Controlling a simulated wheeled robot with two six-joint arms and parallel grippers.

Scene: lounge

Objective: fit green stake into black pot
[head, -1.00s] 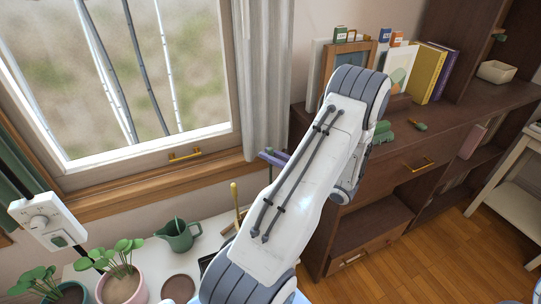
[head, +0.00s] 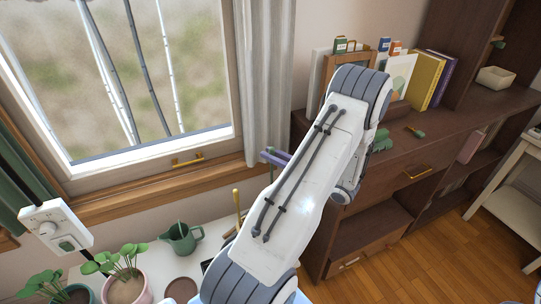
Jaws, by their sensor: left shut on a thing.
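My left arm comes up through the middle of the head view and bends over at the top. Its gripper is mostly hidden behind the arm. A purple-grey piece (head: 275,157) juts out left of the arm, and I cannot tell whether it is part of the gripper. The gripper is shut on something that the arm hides. I cannot make out the green stake. A dark pot (head: 80,294) with a leafy plant is cut off at the bottom left; I cannot tell whether it is the black pot. My right gripper is not in view.
A pink pot (head: 143,292) with a plant and a green watering can (head: 182,240) stand on the white table below the window. A yellow-topped stick (head: 237,199) rises near the arm. A brown cabinet (head: 345,222) with books and small green items stands at right.

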